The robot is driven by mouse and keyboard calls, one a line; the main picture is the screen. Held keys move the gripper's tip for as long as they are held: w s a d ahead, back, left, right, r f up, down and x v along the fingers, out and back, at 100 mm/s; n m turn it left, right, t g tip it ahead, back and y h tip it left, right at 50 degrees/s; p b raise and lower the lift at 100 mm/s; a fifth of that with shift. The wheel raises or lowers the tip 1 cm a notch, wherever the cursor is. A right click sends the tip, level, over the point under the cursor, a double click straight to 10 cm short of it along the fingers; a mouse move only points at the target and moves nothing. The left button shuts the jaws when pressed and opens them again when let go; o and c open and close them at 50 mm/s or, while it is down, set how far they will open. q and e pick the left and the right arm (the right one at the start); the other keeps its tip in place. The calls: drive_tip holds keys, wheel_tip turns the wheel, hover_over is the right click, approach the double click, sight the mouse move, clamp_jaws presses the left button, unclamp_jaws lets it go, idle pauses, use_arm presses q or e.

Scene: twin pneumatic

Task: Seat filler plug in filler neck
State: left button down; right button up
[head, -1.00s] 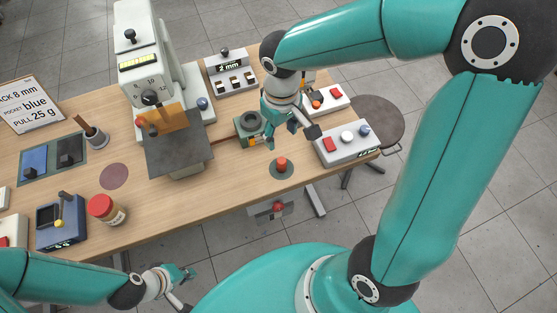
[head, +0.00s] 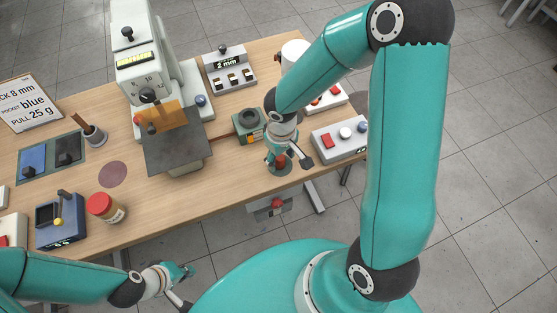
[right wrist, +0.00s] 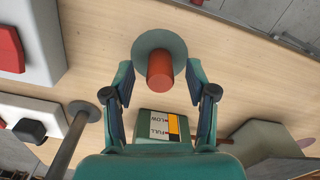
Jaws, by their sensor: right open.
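The filler plug, a red-orange cylinder on a grey-green disc, stands on the table's front right. In the right wrist view the plug (right wrist: 160,70) is between my right gripper's spread fingers, with gaps on both sides. In the head view my right gripper (head: 285,160) is above the plug and hides part of it. A green block with a dark round opening, apparently the filler neck (head: 250,118), stands behind and left of the gripper. Its FULL/LOW gauge shows in the right wrist view (right wrist: 163,128). My left gripper (head: 187,285) appears open and empty, before the table's front edge.
A switch box (head: 340,140) with a red button stands close to the right of my right gripper. A grey press machine (head: 150,70) with a dark plate stands left of the green block. A red-lidded jar (head: 103,208) is at front left.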

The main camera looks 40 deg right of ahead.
clamp_jaws()
idle(0.3)
drive_tip(key=shift+r, duration=0.1)
